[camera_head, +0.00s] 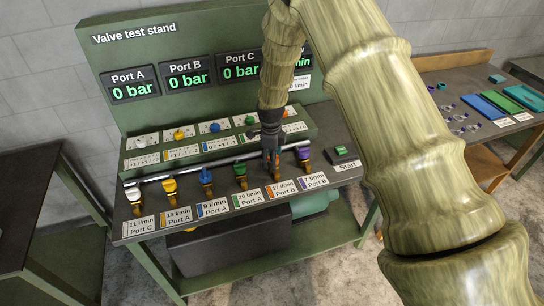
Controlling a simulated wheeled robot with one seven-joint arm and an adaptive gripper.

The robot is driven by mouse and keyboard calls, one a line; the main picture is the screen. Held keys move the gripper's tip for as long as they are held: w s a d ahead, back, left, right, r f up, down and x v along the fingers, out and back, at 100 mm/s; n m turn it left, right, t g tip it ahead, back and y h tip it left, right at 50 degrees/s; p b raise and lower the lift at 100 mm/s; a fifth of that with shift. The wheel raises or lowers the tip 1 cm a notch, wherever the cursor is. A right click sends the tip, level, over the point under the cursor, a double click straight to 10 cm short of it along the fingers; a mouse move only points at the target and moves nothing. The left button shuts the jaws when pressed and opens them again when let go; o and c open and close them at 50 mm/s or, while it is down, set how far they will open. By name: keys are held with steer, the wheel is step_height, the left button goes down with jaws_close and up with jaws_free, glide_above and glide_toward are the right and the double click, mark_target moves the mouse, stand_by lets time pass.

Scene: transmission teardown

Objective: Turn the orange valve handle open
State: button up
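My arm reaches down from the top right, and my gripper (271,158) points down at the valve row on the test stand (150,215). The orange valve handle (276,172) is mostly hidden behind my gripper. A bit of orange and a brass valve body (275,190) show at the fingertips, above the orange-marked label (281,188) reading 17 l/min, Port B. The fingers are at or around the handle. They are too small and dark to tell whether they grip it.
A green handle (240,169) stands just left and a purple handle (303,153) just right of my gripper. Blue, yellow and white handles stand further left. A grey pipe (225,164) runs behind the valves. A start button (342,150) is at right. Displays read 0 bar.

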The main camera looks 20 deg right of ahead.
steer(key=c, duration=1)
steer(key=shift+n, duration=0.3)
steer(key=n+b, duration=0.2)
steer(key=n, duration=0.1)
steer(key=shift+n, duration=0.3)
steer(key=n+b, duration=0.1)
steer(key=n, duration=0.3)
steer(key=shift+n+y, duration=0.3)
steer(key=n+b, duration=0.1)
steer(key=n, duration=0.3)
steer(key=shift+d+n, duration=0.15)
steer(key=shift+n, duration=0.15)
steer(key=shift+s+n+b, duration=0.1)
steer(key=shift+n+b, duration=0.3)
steer(key=shift+n, duration=1.8)
